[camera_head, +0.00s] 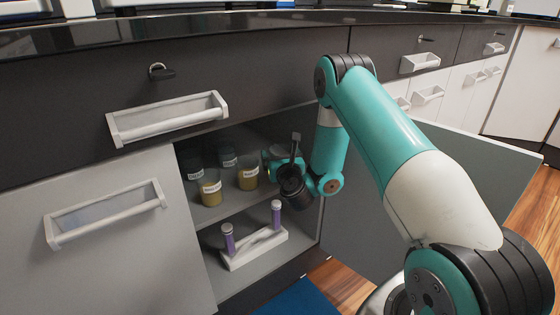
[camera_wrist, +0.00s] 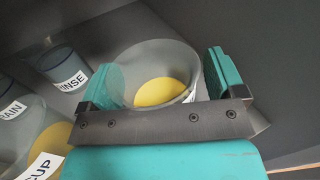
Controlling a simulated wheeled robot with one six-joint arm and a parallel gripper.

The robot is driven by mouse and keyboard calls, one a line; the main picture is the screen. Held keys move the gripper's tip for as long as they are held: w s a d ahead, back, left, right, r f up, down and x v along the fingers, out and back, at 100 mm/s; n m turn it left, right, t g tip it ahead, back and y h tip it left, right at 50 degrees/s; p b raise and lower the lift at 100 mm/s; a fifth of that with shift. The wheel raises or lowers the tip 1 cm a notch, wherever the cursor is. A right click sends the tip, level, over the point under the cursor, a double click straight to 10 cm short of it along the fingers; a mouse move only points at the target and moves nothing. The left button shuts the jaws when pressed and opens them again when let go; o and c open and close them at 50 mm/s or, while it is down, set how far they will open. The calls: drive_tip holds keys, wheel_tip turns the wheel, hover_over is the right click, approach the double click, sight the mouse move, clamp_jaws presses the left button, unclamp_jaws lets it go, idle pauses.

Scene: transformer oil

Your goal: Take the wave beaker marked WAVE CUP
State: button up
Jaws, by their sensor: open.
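My gripper (camera_wrist: 165,80) is open on the cabinet's upper shelf, with one finger on either side of a clear grey beaker (camera_wrist: 150,60) holding yellow contents. Only a sliver of this beaker's label shows, so its words cannot be read. At the lower left of the wrist view another beaker (camera_wrist: 28,128) with yellow contents has a label of which "CUP" shows; the rest is cut off. In the head view my gripper (camera_head: 273,163) is small and partly hidden by my wrist. Two labelled yellow-filled beakers, one in front (camera_head: 210,190) and one behind it to the right (camera_head: 248,178), stand left of it.
A beaker labelled RINSE (camera_wrist: 64,64) and one whose label shows "RAIN" (camera_wrist: 8,92) stand left of my gripper. A white rack (camera_head: 253,249) with purple-filled tubes sits on the lower shelf. The cabinet wall is close on the right; the open door (camera_head: 365,205) stands beside my arm.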

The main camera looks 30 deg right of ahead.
drive_tip(key=shift+a, duration=0.15)
drive_tip(key=c, duration=1.1)
drive_tip(key=shift+r+p, duration=0.9)
drive_tip(key=shift+r, duration=0.15)
drive_tip(key=shift+f, duration=0.1)
drive_tip(key=shift+s+b, duration=0.1)
drive_tip(key=shift+b, duration=0.45)
drive_tip(key=b+v, duration=0.2)
drive_tip(key=b, duration=0.1)
drive_tip(key=shift+b, duration=0.3)
drive_tip(key=s+b, duration=0.1)
drive_tip(key=b, duration=0.1)
drive_tip(key=s+b, duration=0.1)
drive_tip(key=s, duration=0.1)
drive_tip(key=s+a+r+b, duration=0.1)
drive_tip(key=b, duration=0.1)
drive_tip(key=shift+s+r+b, duration=0.1)
drive_tip(key=shift+s+b, duration=0.1)
drive_tip(key=shift+b, duration=0.1)
drive_tip(key=shift+s+a+r+b, duration=0.15)
drive_tip(key=shift+s+r+b, duration=0.1)
drive_tip(key=shift+s+b, duration=0.25)
drive_tip(key=shift+s+a+r+b, duration=0.15)
drive_tip(key=shift+s+r+b, duration=0.1)
drive_tip(key=shift+s, duration=0.3)
